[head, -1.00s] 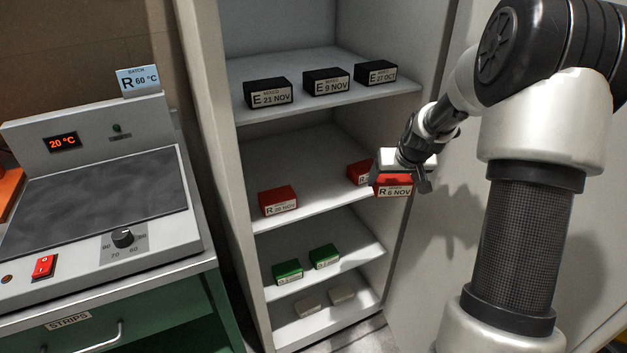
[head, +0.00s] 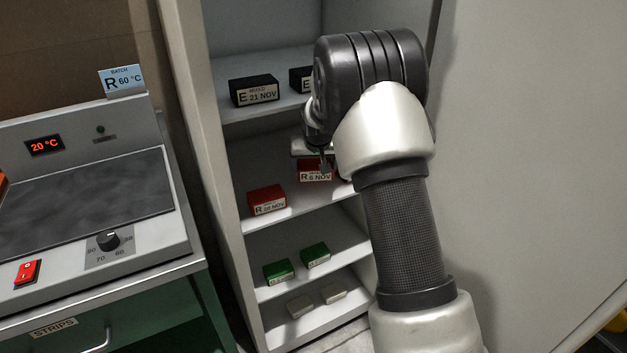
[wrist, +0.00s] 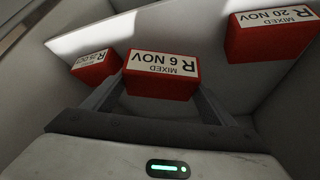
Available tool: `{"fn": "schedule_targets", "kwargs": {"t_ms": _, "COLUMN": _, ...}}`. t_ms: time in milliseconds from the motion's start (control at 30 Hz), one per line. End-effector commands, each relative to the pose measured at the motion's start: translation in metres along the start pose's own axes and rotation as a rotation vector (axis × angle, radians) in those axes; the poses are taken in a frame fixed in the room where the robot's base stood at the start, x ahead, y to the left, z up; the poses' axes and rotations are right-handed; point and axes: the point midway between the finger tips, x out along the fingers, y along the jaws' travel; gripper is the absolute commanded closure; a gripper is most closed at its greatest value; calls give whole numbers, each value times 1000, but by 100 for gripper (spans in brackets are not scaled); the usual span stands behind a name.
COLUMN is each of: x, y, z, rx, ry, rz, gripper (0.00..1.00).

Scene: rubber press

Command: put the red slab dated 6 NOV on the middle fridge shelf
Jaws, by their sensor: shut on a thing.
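The red slab dated 6 NOV (head: 314,175) is held at the middle fridge shelf (head: 305,200), between two other red slabs. In the wrist view the 6 NOV slab (wrist: 160,78) sits between my two fingers, its label upside down. My gripper (head: 322,160) is shut on it, partly hidden behind my arm. I cannot tell whether its underside touches the shelf. The red slab dated 20 NOV (head: 267,200) stands to its left on that shelf.
Black slabs (head: 254,91) stand on the shelf above. Green slabs (head: 279,271) and pale slabs (head: 300,306) lie on the lower shelves. The fridge's left wall (head: 190,150) is near the press (head: 85,205). The fridge door (head: 530,150) stands open at right.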

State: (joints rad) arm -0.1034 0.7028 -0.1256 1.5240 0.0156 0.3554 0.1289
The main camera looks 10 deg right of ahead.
Motion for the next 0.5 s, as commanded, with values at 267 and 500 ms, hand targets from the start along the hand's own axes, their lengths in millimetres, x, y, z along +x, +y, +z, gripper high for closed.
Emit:
{"fn": "schedule_targets", "kwargs": {"t_ms": 267, "x": 24, "y": 0, "z": 15, "rx": -1, "ry": 2, "rz": -1, "gripper": 54}}
{"fn": "schedule_targets", "kwargs": {"t_ms": 500, "x": 44, "y": -4, "z": 24, "rx": -1, "ry": 7, "rz": -2, "gripper": 54}}
